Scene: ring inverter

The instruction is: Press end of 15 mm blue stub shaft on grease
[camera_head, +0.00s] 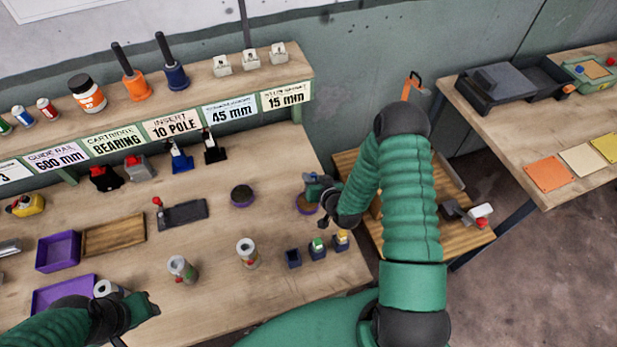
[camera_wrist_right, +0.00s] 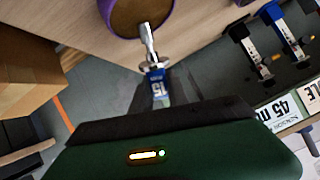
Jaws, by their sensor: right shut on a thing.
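My right gripper (camera_head: 316,187) is at the right end of the workbench, beside and above a round purple dish (camera_head: 307,204) with brown contents. In the right wrist view it is shut on the 15 mm stub shaft (camera_wrist_right: 157,84), which has a blue section marked 15 and a bare metal end. That end overlaps the brown surface of the dish (camera_wrist_right: 130,16); I cannot tell whether it touches. A second purple dish (camera_head: 242,195) with dark contents stands to the left. My left gripper (camera_head: 143,308) is over the bench's front left; its jaw opening is unclear.
Small blue holders (camera_head: 293,258) stand near the bench's front right. A labelled shelf (camera_head: 215,80) runs along the back. A wooden side table (camera_head: 460,236) is to the right, behind my right arm.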

